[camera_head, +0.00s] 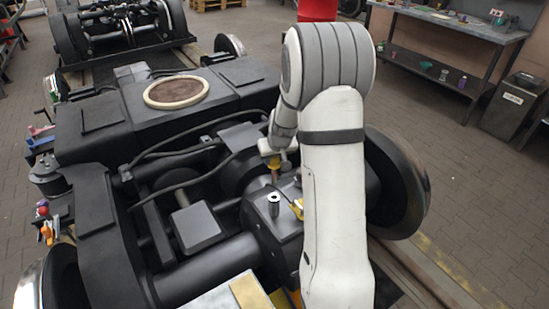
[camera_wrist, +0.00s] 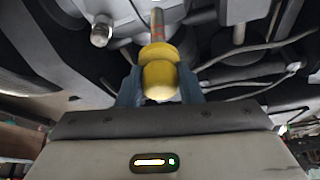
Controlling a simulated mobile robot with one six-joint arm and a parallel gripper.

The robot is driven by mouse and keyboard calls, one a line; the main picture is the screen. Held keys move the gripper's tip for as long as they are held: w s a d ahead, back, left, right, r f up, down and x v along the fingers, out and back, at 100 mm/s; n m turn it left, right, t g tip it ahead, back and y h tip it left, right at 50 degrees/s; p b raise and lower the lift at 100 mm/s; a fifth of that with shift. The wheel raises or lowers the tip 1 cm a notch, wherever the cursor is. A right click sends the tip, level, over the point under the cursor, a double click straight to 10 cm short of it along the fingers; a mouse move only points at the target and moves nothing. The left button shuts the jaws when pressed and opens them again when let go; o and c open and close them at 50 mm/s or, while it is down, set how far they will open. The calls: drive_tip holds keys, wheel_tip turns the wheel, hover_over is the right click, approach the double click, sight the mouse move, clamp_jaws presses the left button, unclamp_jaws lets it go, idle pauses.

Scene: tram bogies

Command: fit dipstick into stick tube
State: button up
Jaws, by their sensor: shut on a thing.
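My gripper (camera_head: 275,160) is shut on the yellow dipstick, seen partly behind my white arm. In the wrist view the dipstick's yellow knob (camera_wrist: 160,72) sits between the bluish fingers of my gripper (camera_wrist: 160,92). Its thin orange and grey rod points away from the gripper. A short metal stick tube (camera_head: 274,205) with a dark open top stands on the black housing, nearer the head camera than the gripper. A metal cylinder (camera_wrist: 101,33), likely that tube, shows left of the rod in the wrist view. The rod appears apart from it; the rod's tip is not clear.
Black hoses (camera_head: 180,145) cross the bogie frame to the left of my gripper. A wheel (camera_head: 400,185) stands to the right of my arm. A small yellow part (camera_head: 298,206) sits beside the tube. A workbench (camera_head: 455,25) stands at the back right.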

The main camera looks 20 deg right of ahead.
sight(275, 170)
drive_tip(key=shift+f+b, duration=2.75)
drive_tip(key=shift+f, duration=0.15)
drive_tip(key=shift+b, duration=0.55)
drive_tip(key=shift+f, duration=0.15)
drive_tip(key=shift+f+b, duration=0.3)
drive_tip(key=shift+b, duration=0.15)
wheel_tip(275, 170, down, 9)
drive_tip(key=b, duration=0.8)
idle(2.1)
drive_tip(key=o, duration=1.3)
drive_tip(key=shift+c, duration=0.2)
drive_tip(key=shift+s, duration=0.1)
